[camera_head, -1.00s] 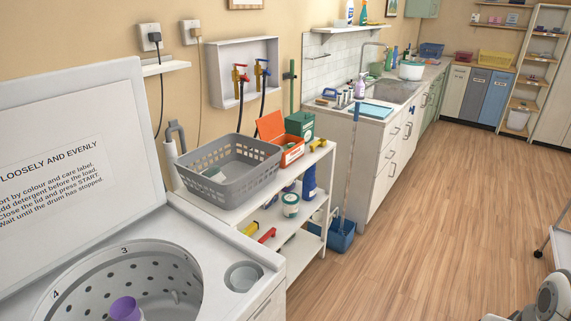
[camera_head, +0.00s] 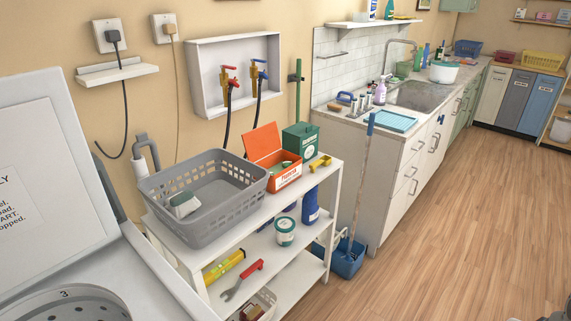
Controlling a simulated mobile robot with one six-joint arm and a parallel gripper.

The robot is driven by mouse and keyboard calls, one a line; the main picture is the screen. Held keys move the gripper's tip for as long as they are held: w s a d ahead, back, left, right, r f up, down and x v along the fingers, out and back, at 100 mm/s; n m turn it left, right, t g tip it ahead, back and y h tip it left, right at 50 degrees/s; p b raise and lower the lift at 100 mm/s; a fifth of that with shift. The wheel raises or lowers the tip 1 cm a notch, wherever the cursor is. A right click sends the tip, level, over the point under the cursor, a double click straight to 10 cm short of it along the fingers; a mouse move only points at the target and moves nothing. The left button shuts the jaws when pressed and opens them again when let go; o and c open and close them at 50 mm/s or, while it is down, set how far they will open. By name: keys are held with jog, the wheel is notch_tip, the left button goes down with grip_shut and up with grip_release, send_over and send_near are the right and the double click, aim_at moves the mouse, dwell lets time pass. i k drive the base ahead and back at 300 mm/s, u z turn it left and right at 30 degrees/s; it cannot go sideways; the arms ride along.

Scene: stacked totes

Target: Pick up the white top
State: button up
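I cannot make out a white top for certain. A small pale item with some green (camera_head: 185,205) lies in the grey laundry basket (camera_head: 235,208), and I cannot tell whether it is cloth. The basket stands on the upper shelf of a white rack. The washing machine (camera_head: 150,285) is at the lower left with its lid (camera_head: 40,190) raised. Only part of the drum rim (camera_head: 65,293) shows, and its inside is mostly out of view. My gripper is not in view.
The white rack (camera_head: 320,180) also holds an open orange box (camera_head: 275,160), a green tin (camera_head: 299,138) and tools. A mop and blue bucket (camera_head: 348,258) stand beside it. A sink counter (camera_head: 385,190) runs behind. The wooden floor (camera_head: 450,240) at right is clear.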

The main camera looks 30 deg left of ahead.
aim_at(183, 205)
jog(key=z, duration=0.05)
jog(key=i, duration=2.15)
jog(key=u, duration=3.6)
jog(key=i, duration=1)
jog(key=z, duration=0.1)
